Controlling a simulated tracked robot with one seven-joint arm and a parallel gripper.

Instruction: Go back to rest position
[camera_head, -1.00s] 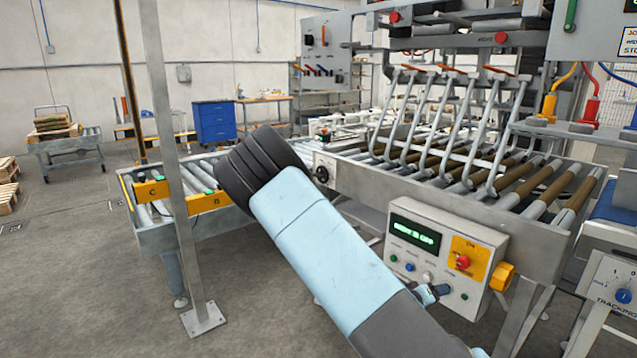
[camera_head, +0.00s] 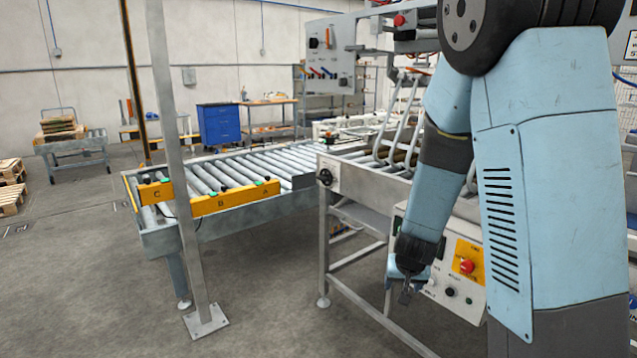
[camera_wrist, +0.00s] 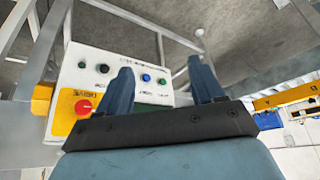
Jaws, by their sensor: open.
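My gripper (camera_head: 408,290) hangs down in front of the white control panel in the head view, its fingers pointing at the floor. In the wrist view my gripper (camera_wrist: 165,85) shows two dark blue fingers spread apart with nothing between them. The control panel (camera_wrist: 75,70) lies beyond the fingers there, with a red button (camera_wrist: 83,107) on a yellow plate and several small knobs. In the head view my arm covers part of this panel (camera_head: 455,300); its red button (camera_head: 467,267) shows to the right of my gripper.
A roller conveyor (camera_head: 235,170) with a yellow lettered bar (camera_head: 235,198) stands at left. A grey post (camera_head: 175,150) rises in front of it. The palletizer frame (camera_head: 350,187) is close behind my arm. Open floor (camera_head: 90,270) lies at lower left.

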